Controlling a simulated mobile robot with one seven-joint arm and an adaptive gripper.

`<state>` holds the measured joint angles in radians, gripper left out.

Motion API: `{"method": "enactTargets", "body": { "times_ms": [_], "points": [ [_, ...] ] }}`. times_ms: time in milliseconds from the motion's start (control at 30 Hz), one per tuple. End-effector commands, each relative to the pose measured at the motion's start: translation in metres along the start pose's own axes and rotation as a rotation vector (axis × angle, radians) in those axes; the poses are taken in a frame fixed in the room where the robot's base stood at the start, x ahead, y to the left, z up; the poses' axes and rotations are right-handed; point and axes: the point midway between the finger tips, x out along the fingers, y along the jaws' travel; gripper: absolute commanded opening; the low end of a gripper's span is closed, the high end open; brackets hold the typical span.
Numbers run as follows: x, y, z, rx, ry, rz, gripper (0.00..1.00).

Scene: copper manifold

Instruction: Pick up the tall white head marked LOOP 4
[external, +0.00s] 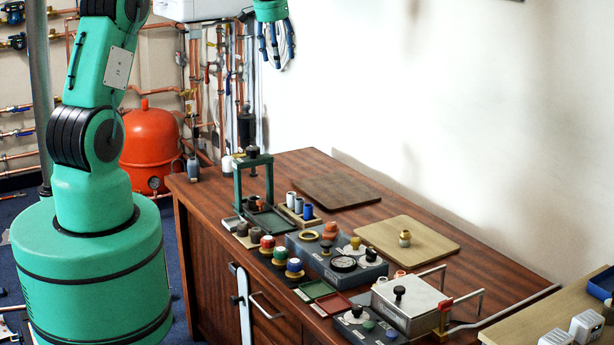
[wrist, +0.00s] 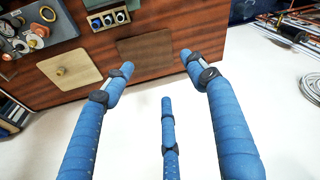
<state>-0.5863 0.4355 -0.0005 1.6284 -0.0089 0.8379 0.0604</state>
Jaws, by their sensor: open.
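A small rack (external: 287,213) on the wooden cabinet top holds a few tall heads. One is white (external: 291,198), one pale (external: 299,205) and one blue (external: 308,212). No LOOP 4 marking is legible, so I cannot tell which head bears it. The rack (wrist: 93,12) also shows at the top of the wrist view, with round head ends. My gripper (external: 276,60) has blue wrapped fingers. It hangs high above and behind the rack, empty. In the wrist view my gripper (wrist: 158,75) has its fingers spread, with nothing between them.
A green frame (external: 239,190) stands left of the rack. A dark brown board (external: 337,190) lies behind it, and a light board (external: 430,238) carries a brass knob (external: 405,238). A grey gauge block (external: 310,262), colored valve heads and a metal box (external: 410,300) crowd the front.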

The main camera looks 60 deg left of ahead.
Motion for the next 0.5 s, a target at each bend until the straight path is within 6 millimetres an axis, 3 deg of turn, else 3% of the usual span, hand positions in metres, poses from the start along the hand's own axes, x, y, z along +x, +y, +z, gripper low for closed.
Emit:
{"method": "enactTargets", "body": {
  "times_ms": [200,500],
  "points": [
    [0.061,-0.055,-0.025,-0.056,-0.029,-0.012,0.57],
    [0.149,-0.133,-0.042,-0.129,-0.065,-0.024,0.57]
  ]
}}
